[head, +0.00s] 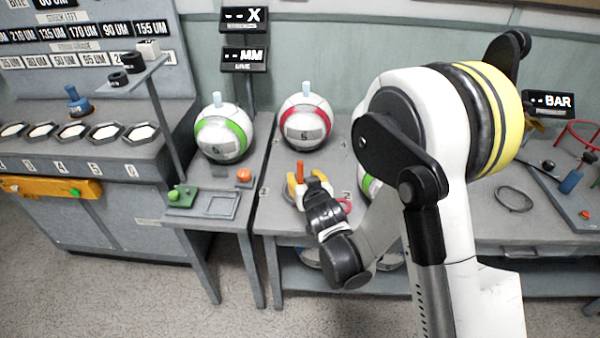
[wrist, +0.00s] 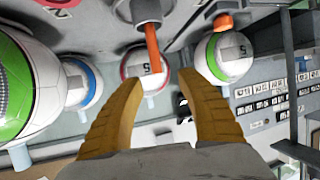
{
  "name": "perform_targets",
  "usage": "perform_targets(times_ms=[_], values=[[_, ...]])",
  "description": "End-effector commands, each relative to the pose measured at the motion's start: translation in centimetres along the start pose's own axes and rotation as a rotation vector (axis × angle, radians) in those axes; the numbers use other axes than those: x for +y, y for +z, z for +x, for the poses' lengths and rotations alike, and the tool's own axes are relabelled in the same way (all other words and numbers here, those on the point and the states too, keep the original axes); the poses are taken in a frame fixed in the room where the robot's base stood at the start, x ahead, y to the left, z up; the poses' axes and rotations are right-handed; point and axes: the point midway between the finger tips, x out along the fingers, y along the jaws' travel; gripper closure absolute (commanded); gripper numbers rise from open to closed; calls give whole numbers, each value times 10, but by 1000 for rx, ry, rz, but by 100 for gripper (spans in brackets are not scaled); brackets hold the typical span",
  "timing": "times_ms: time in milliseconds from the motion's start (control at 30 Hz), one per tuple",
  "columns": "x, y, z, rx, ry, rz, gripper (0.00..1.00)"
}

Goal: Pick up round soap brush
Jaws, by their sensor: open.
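An orange handle (head: 300,171) stands upright on the bench just beyond my gripper; I take it for the round soap brush. In the wrist view, which is upside down, the brush (wrist: 152,46) has a dark round base on the bench, and its handle points toward the gap between my fingers. My gripper (head: 305,180) has yellow fingers and is open and empty. In the wrist view my gripper (wrist: 163,80) is spread, with the handle nearer the left finger. Whether a finger touches the handle I cannot tell.
A red-striped ball (head: 305,122) and a green-striped ball (head: 222,133) stand behind. An orange knob (head: 244,175) sits on the left bench near a small tray (head: 216,205). A post with a shelf (head: 165,110) rises at left. A wire ring (head: 514,199) lies at right.

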Motion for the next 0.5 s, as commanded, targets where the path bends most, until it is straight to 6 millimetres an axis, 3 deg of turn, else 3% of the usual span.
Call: perform_targets(times_ms=[500], values=[[7, 6, 74, -1, 2, 1, 56]])
